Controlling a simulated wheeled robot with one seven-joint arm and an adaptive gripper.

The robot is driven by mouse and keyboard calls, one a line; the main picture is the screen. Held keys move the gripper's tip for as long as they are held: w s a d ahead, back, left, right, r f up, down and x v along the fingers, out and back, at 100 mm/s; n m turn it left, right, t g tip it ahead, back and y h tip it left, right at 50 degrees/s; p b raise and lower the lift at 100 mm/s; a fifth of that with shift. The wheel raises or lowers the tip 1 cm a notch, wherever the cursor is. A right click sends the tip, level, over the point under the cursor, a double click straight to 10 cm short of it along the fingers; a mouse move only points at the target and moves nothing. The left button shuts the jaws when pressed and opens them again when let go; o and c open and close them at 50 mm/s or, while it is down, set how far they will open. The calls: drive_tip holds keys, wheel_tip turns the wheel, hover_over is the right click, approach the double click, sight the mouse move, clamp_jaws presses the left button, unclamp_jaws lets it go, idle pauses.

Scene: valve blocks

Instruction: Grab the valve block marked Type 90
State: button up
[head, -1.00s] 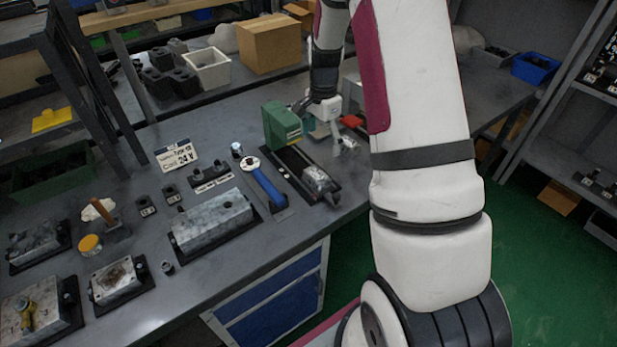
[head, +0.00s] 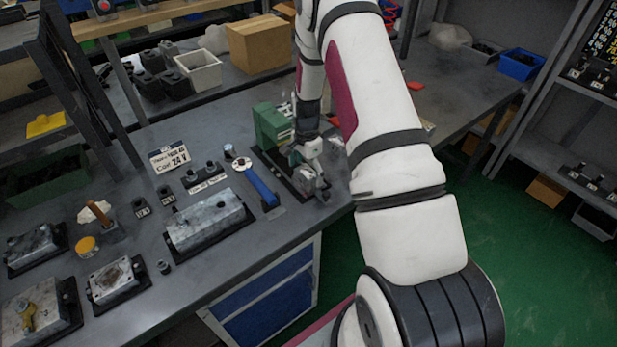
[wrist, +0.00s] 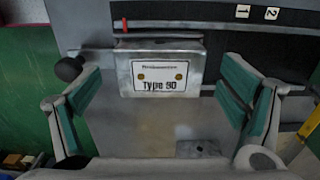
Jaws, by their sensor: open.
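The valve block (wrist: 160,62) is a grey metal block with a white label reading "Type 90" between two brass-coloured screws. It faces me upright in the upper middle of the wrist view. My gripper (wrist: 160,84) is open, with one green-padded finger to the left and one to the right of the block. Gaps show between the pads and the block, and nothing is held. In the head view my gripper (head: 308,160) is low over the front end of a black plate beside the green machine, and it largely hides the block there.
The green machine (head: 271,126) stands just behind my gripper. A blue-handled tool (head: 262,186) lies to its left. A larger grey block (head: 207,224) and a "24 V" sign (head: 170,159) are farther left. A black knob (wrist: 69,68) is beside the block.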

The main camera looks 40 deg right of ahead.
drive_tip(key=shift+f, duration=0.75)
drive_tip(key=shift+c, duration=0.2)
drive_tip(key=c, duration=1.7)
drive_tip(key=shift+r, duration=0.1)
